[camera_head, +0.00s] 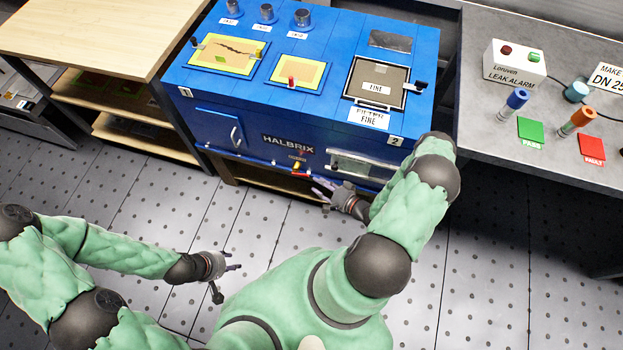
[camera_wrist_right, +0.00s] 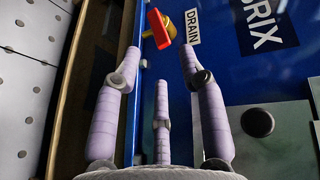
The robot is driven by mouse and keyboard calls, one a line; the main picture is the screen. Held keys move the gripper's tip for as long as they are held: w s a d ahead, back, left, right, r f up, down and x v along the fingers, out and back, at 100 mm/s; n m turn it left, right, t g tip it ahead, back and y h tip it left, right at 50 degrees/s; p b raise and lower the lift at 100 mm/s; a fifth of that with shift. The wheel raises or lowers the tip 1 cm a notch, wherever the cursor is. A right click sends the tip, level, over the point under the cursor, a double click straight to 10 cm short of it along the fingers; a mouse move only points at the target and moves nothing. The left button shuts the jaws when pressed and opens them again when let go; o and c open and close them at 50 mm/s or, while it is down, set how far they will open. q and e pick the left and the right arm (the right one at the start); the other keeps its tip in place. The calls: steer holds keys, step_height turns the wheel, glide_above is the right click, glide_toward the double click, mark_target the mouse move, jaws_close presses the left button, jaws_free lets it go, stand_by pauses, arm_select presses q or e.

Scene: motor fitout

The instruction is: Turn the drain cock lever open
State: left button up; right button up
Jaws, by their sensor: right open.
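The drain cock has a red lever (camera_wrist_right: 160,29) on a brass body, beside a white DRAIN label (camera_wrist_right: 193,27) on the blue front panel. The lever shows small in the head view (camera_head: 299,173), below the HALBRIX plate. My right gripper (camera_wrist_right: 160,58) is open and empty. Its spread purple fingers point toward the lever, with the lever just beyond the fingertips and no visible contact. In the head view, my right gripper (camera_head: 321,190) is low at the front of the blue machine, right of the lever. My left gripper (camera_head: 228,281) is apart from the machine, over the floor, fingers spread and empty.
The blue machine (camera_head: 245,110) carries several knobs and framed panels on top. A handrail (camera_head: 270,162) runs along its lower front. A wooden bench (camera_head: 85,38) stands left; a grey table (camera_head: 480,125) with a leak alarm box (camera_head: 513,64) stands right. The floor at the front left is clear.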

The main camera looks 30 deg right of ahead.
steer(key=shift+v, duration=2.7)
